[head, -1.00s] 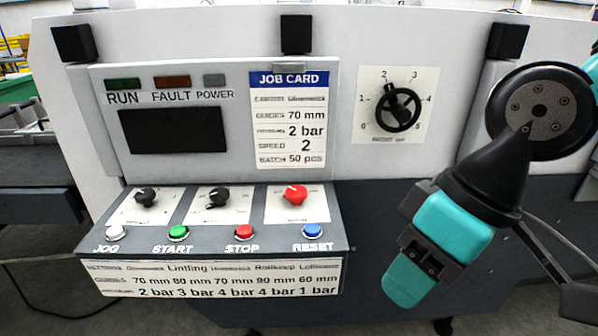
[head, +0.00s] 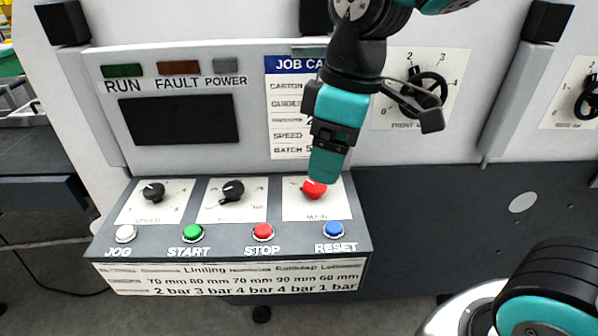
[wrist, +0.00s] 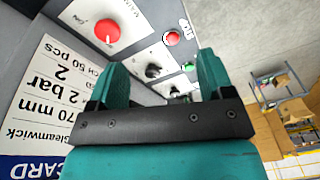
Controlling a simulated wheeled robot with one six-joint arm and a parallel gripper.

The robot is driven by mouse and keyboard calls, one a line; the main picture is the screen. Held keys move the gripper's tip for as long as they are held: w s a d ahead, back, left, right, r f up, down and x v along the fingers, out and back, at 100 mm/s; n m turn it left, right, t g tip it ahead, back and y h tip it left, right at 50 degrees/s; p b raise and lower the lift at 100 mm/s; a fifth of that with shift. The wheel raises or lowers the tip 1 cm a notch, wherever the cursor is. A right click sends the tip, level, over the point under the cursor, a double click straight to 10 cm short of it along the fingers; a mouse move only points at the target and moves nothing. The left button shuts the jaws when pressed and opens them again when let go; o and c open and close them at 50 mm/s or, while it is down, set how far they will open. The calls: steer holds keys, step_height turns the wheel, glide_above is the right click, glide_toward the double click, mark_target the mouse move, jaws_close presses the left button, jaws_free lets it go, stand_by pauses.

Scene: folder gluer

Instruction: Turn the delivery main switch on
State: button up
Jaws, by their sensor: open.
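The red main switch (head: 314,188) is a round knob on a white plate marked MAIN, at the right end of the sloped console. It also shows in the wrist view (wrist: 107,31), at the upper left, outside the space between my fingers. The exact setting of its pointer is too small to read. My gripper (head: 325,172) hangs in front of the job card, with its teal fingers just above the knob in the head picture, covering part of its top edge. My gripper (wrist: 163,82) is open and empty in the wrist view. Contact with the knob is not evident.
Two black knobs (head: 153,192) (head: 232,190) sit left of the switch. JOG, START, STOP (head: 262,232) and RESET (head: 333,230) buttons line the front edge. The display (head: 180,119) is black, and the POWER lamp (head: 226,66) looks grey.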

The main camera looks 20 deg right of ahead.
mark_target(315, 185)
steer(key=w+d+r+n+h+p, duration=0.2)
steer(key=w+r+n, duration=0.2)
steer(key=w, duration=0.5)
step_height(315, 185, down, 17)
steer(key=shift+d+f+p, duration=0.1)
steer(key=shift+p, duration=0.8)
steer(key=c, duration=0.9)
